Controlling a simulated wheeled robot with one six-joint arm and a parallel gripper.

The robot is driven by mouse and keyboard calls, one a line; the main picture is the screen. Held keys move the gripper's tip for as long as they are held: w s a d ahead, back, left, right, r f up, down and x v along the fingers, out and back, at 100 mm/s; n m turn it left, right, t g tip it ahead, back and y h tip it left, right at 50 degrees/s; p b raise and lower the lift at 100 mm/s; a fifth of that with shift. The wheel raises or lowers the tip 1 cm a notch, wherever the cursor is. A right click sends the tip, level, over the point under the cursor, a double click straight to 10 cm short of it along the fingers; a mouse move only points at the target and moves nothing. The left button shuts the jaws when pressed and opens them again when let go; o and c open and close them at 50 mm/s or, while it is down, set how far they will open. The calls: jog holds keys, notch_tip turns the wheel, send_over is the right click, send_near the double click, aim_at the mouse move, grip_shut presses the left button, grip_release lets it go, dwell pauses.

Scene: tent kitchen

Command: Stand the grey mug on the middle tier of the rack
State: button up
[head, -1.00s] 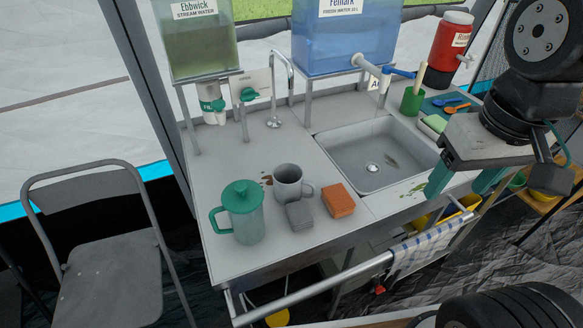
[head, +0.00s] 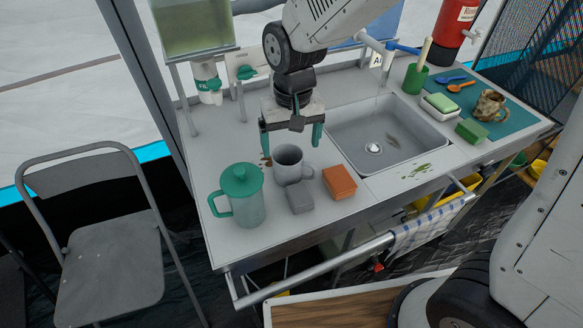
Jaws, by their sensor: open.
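The grey mug (head: 286,168) stands upright on the counter, left of the sink, with its handle toward the right. A brown stain shows on the counter just left of it. My gripper (head: 291,141) is open and empty, its two green fingers spread just behind and above the mug. From this view I cannot tell the exact gap between the fingers and the mug. No tiered rack can be made out.
A teal-lidded jug (head: 240,197), a grey block (head: 299,198) and an orange sponge (head: 339,182) crowd around the mug. The sink (head: 392,153) lies right. A rail (head: 315,270) runs along the front.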

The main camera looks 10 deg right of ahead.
aim_at(288, 163)
jog(key=f, duration=0.7)
jog(key=shift+w+a+f, duration=0.2)
jog(key=shift+a+f, duration=0.15)
jog(key=shift+a, duration=0.05)
jog(key=c, duration=1.2)
jog(key=shift+o, duration=0.2)
jog(key=shift+r, duration=0.15)
